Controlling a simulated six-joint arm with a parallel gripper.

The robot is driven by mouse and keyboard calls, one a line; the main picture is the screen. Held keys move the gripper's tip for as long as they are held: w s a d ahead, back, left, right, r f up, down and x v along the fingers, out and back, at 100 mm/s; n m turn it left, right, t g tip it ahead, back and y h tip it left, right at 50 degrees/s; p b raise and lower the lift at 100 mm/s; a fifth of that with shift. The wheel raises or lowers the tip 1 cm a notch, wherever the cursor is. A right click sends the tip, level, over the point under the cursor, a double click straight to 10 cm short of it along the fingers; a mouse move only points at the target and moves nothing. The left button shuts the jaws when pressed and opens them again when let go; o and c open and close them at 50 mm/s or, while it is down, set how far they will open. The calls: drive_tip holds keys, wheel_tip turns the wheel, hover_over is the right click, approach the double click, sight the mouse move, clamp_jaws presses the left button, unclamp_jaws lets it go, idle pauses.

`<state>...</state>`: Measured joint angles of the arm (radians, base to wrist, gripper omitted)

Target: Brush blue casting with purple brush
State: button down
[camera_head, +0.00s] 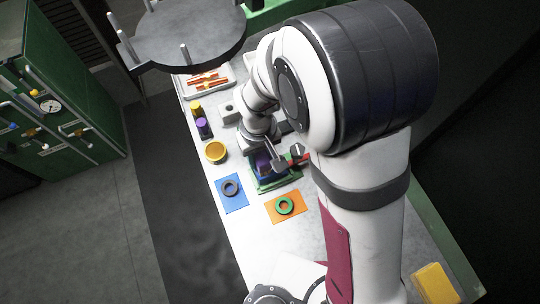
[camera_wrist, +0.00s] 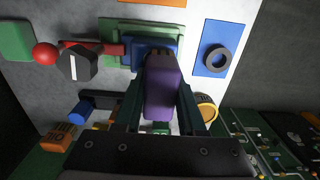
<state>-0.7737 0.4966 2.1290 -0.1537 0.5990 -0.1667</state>
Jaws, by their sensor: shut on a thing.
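The purple brush (camera_wrist: 162,85) is between the fingers of my gripper (camera_wrist: 160,108), which is shut on it. Its dark bristle end points away from the gripper, toward the blue casting (camera_wrist: 136,50). The brush hides part of the casting. I cannot tell whether the bristles touch it. The casting sits in a green fixture (camera_wrist: 118,28) with a red bar and black knob at its left. In the head view, my gripper (camera_head: 262,158) is over the green fixture (camera_head: 278,183), and my arm hides much of the brush and casting.
A blue mat (camera_head: 234,203) with a grey ring and an orange mat (camera_head: 272,211) with a green ring lie in front. A yellow bowl (camera_head: 216,152) and a small purple item (camera_head: 203,127) stand left. The red bar (camera_wrist: 105,49) with black knob (camera_wrist: 77,64) juts beside the fixture.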

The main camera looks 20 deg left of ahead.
drive_tip(key=shift+a, duration=0.2)
drive_tip(key=shift+s+d, duration=1.6)
drive_tip(key=shift+w+a, duration=0.6)
drive_tip(key=shift+a, duration=0.05)
drive_tip(key=shift+w+a+f, duration=0.2)
drive_tip(key=shift+w+a, duration=0.85)
drive_tip(key=shift+w, duration=0.05)
drive_tip(key=s+d, duration=0.3)
drive_tip(key=shift+s+d+r, duration=0.1)
drive_tip(key=shift+s+d, duration=0.1)
drive_tip(key=shift+w+a, duration=1.65)
drive_tip(key=shift+a, duration=0.05)
drive_tip(key=shift+r, duration=4.45)
